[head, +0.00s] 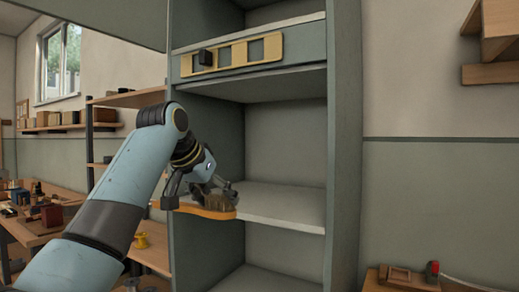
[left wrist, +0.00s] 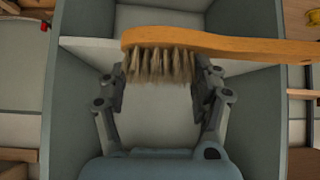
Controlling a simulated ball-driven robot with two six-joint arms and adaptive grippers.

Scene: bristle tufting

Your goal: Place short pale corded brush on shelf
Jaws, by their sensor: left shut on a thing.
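The brush (head: 205,211) has an orange-brown wooden back and handle with a clump of grey-brown bristles; I cannot make out a cord. My left gripper (head: 208,188) is shut on it at the bristle end, in front of the cabinet's middle shelf (head: 285,206). In the left wrist view, the brush (left wrist: 230,44) lies across the top, handle reaching right, with its bristles between the fingers of the gripper (left wrist: 160,82). The pale shelf also shows behind it in that view (left wrist: 85,48). Whether the brush touches the shelf is unclear. My right gripper is out of view.
The grey-green cabinet has side walls (head: 343,150) close around the shelf. A yellow wooden frame (head: 233,54) with a dark block is on the upper panel. The visible part of the middle shelf is bare. A cluttered workbench (head: 40,228) stands at left.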

